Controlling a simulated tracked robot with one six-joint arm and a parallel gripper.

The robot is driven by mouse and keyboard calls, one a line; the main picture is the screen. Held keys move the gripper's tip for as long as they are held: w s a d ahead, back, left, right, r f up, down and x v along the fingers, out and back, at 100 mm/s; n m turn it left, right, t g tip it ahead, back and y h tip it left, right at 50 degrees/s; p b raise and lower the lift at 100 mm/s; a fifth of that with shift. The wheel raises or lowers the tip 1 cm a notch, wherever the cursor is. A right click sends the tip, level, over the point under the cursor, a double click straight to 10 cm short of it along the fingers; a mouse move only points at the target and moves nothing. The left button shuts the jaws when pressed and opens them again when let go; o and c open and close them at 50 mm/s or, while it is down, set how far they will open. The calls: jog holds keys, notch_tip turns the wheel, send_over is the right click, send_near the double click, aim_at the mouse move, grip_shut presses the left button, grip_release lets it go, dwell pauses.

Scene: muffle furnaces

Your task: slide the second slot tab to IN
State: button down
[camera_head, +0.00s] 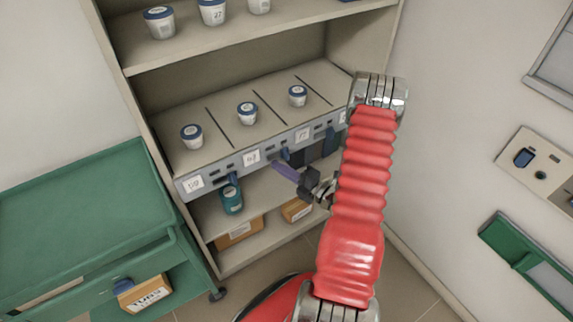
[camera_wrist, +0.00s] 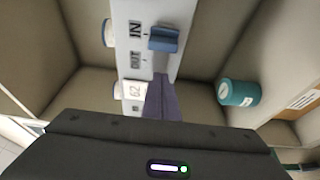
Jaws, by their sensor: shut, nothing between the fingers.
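The grey slot strip (camera_head: 215,176) runs along the front of the middle shelf. The second slot's number plate (camera_head: 252,157) reads 62; that plate (camera_wrist: 133,90) also shows in the wrist view. Its blue tab (camera_wrist: 163,40) stands out from the strip, beside the IN label (camera_wrist: 135,30) and nearer it than the OUT label (camera_wrist: 135,58). In the head view the tab (camera_head: 285,154) is small. My gripper (camera_head: 277,166) is shut and empty, its purple fingers pointing at the strip. In the wrist view the fingertips (camera_wrist: 160,78) sit on the OUT side of the tab; contact is unclear.
Small lidded jars stand on the slotted shelf, including one in the second slot (camera_head: 247,113). A teal jar (camera_head: 231,198) and cardboard boxes (camera_head: 240,232) are on the shelf below. A green cart (camera_head: 85,205) stands left. A wall (camera_head: 465,75) bounds the right side.

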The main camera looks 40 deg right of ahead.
jog(key=v, duration=1)
jog(key=shift+a, duration=0.15)
dwell(0.6)
